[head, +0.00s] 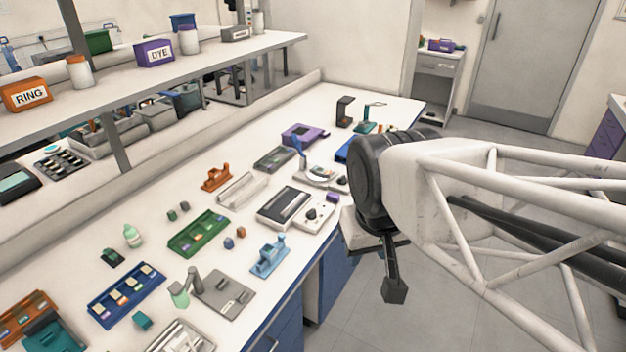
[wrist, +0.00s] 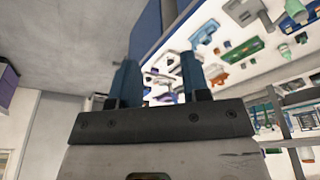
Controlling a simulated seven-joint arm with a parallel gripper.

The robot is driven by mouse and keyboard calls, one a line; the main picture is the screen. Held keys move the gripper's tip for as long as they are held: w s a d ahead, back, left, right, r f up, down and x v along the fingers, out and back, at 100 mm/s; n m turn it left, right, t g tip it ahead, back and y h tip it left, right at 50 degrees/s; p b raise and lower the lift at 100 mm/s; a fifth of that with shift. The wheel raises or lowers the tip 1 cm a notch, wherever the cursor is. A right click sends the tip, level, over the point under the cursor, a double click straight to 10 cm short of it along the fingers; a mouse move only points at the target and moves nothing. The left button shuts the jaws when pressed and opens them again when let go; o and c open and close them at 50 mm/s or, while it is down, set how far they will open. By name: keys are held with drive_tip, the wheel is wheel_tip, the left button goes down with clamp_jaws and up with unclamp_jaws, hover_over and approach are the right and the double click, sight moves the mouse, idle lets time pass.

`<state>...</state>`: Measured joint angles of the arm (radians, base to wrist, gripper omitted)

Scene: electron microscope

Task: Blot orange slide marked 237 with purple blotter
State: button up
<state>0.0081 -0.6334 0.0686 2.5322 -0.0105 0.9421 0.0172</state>
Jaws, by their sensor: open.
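My gripper (head: 393,288) hangs off the front edge of the bench, over the floor, with nothing held. In the wrist view its two fingers (wrist: 158,78) stand apart with empty space between them. Small coloured slides sit in a blue tray (head: 104,318) at the lower left and a green tray (head: 180,248) at the middle of the bench. No marking 237 can be read, and I cannot tell which slide is the orange one. A small purple block (head: 332,197) lies near the front edge; whether it is the purple blotter I cannot tell.
A grey-white control unit (head: 292,209), light-blue holder (head: 268,258), orange holder (head: 215,177) and grey plate (head: 225,292) stand on the crowded bench. A purple device (head: 303,135) is farther back. A shelf (head: 210,65) overhangs the rear. Floor beside the bench is clear.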

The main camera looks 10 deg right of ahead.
drive_tip(key=shift+w, duration=0.1)
drive_tip(key=w+d+f+n+g, duration=0.1)
drive_tip(key=w+d+f+n, duration=0.1)
drive_tip(key=w, duration=1.3)
drive_tip(key=w+d+f+n, duration=0.2)
drive_tip(key=w+d+n, duration=0.1)
drive_tip(key=w, duration=1.3)
drive_tip(key=w+d+f+n, duration=0.1)
drive_tip(key=w+d+f, duration=0.1)
drive_tip(key=w+f, duration=0.5)
drive_tip(key=w+d+f+n+g, duration=0.1)
drive_tip(key=w+d+f, duration=0.2)
drive_tip(key=w+f, duration=0.4)
drive_tip(key=w+d+f+n, duration=0.2)
drive_tip(key=w+d+f, duration=0.1)
drive_tip(key=w+f, duration=0.4)
drive_tip(key=shift+w+f+g, duration=0.15)
drive_tip(key=shift+w+f, duration=0.05)
drive_tip(key=shift+w, duration=0.5)
drive_tip(key=shift+w+f+g, duration=0.15)
drive_tip(key=shift+w+f, duration=0.05)
drive_tip(key=shift+w, duration=0.45)
drive_tip(key=shift+w+d+f, duration=0.1)
drive_tip(key=shift+w+f, duration=0.25)
drive_tip(key=shift+f, duration=0.1)
drive_tip(key=shift+f, duration=0.15)
